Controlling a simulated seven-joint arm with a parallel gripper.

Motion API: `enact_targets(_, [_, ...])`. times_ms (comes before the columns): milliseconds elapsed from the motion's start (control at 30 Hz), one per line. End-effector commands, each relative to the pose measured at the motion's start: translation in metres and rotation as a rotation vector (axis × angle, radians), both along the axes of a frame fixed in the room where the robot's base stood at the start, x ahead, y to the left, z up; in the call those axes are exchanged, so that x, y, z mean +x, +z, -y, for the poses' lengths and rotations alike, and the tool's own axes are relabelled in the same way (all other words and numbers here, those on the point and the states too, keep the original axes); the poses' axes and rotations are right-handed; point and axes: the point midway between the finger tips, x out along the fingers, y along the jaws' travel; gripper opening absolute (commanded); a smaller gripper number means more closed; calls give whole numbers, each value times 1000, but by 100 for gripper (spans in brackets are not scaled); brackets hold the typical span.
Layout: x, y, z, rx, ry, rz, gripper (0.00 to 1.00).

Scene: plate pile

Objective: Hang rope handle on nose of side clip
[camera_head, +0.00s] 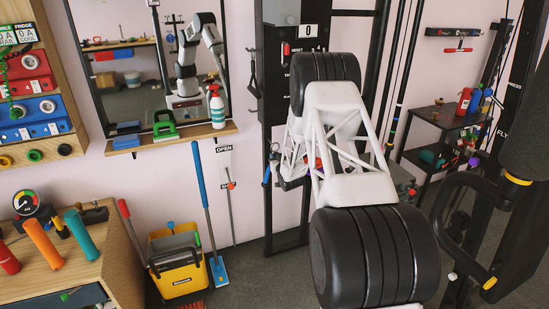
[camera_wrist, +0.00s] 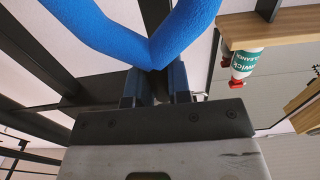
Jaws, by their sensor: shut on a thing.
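The blue rope handle (camera_wrist: 188,28) fills the top of the wrist view as a thick, rough-textured V. Its bend lies at the fingertips of my gripper (camera_wrist: 158,88). The gripper's dark blue-grey fingers are shut on it, and both limbs run up out of the frame. In the head view my white arm hides the gripper and most of what is in front of it. I cannot make out the side clip or its nose for certain. A small dark and blue fitting (camera_head: 267,172) shows on the black post just left of my arm.
A black cable-machine frame (camera_head: 268,120) stands ahead. A mirror shelf (camera_head: 170,138) holds a spray bottle (camera_head: 216,106), which also shows in the wrist view (camera_wrist: 240,65). A yellow bucket (camera_head: 178,262) and a blue-handled mop (camera_head: 203,190) stand left. Black machine handles (camera_head: 445,225) crowd the right.

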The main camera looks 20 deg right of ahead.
Motion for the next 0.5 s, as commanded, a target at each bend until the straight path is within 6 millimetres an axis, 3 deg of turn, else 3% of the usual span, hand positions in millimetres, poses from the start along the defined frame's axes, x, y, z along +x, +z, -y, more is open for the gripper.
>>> enact_targets(500, [-18,0,0,0,0,1,0])
